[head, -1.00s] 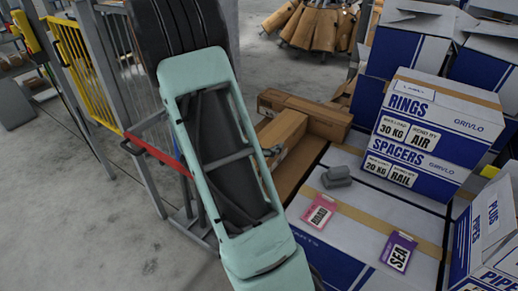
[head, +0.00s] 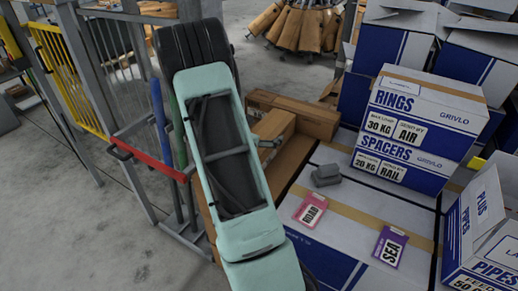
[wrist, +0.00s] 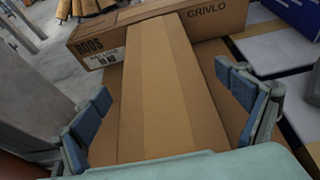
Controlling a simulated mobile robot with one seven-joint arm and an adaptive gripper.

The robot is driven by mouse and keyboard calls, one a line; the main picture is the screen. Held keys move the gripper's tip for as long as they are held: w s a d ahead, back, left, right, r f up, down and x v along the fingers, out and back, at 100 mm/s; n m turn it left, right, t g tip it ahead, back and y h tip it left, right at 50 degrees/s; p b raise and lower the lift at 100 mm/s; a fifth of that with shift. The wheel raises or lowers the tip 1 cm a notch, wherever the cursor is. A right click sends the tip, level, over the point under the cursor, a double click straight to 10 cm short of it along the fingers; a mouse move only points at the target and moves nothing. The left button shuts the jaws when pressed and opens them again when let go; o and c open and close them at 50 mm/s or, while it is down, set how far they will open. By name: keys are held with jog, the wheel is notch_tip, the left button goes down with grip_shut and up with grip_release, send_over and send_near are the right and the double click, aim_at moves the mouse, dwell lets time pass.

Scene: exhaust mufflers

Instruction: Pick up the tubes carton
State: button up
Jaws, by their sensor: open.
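No label reading "tubes" can be made out. In the wrist view, a long brown carton (wrist: 155,95) with a tape strip along its top runs away between my fingers. My gripper (wrist: 167,95) is open, with one finger at each side of this carton; contact cannot be told. In the head view, a brown carton end (head: 275,126) shows just right of my arm, which hides most of the gripper. A second brown carton (wrist: 200,18), marked GRIVLO with a label that seems to read RODS, lies across the far end. It also shows in the head view (head: 305,117).
Blue-and-white RINGS (head: 425,112) and SPACERS (head: 405,165) boxes are stacked at right, with an open PIPES box (head: 485,245) nearer. A grey item (head: 326,175), a ROAD tag (head: 311,210) and a SEA tag (head: 390,246) lie on flat boxes. Metal posts and a red bar (head: 150,160) stand left.

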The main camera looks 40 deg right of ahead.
jog(key=shift+c, duration=0.7)
jog(key=c, duration=2)
jog(key=shift+r, duration=0.2)
jog(key=shift+c, duration=0.2)
